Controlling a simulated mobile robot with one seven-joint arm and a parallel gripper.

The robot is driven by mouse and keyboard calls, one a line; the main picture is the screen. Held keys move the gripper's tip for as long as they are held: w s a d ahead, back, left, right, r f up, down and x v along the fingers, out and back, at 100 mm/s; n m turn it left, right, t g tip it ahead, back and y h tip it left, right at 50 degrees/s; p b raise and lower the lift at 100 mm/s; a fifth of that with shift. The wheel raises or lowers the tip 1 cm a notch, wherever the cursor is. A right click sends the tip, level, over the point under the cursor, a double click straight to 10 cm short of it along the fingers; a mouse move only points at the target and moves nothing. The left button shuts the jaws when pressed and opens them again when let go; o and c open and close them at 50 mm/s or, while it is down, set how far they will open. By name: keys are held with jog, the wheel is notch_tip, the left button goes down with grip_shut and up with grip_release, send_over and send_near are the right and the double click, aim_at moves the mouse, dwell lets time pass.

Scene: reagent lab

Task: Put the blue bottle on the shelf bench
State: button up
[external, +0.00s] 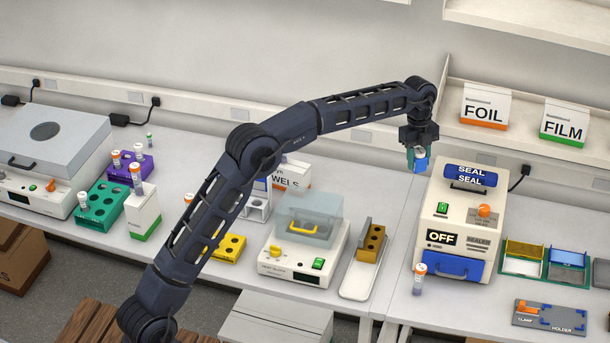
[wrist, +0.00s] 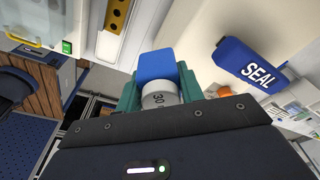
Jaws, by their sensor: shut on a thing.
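The shelf bench (external: 545,155) runs along the back right and carries boxes marked FOIL and FILM.
The sealer (external: 447,240), with a blue roll on top, stands close to the right of my gripper. An orange-capped vial (external: 419,280) stands before it. The heater with a clear lid (external: 301,250) and a yellow-block tray (external: 362,270) stand to the left. Several racks lie at right.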

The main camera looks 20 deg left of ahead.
jog(key=s+d+m, duration=0.2)
jog(key=s+d, duration=0.9)
jog(key=m, duration=0.2)
send_over(452, 312)
jog(key=f, duration=3.1)
jog(key=shift+w+a, duration=0.1)
jog(key=shift+w, duration=0.25)
jog(key=o, duration=1)
jog(key=shift+f, duration=0.1)
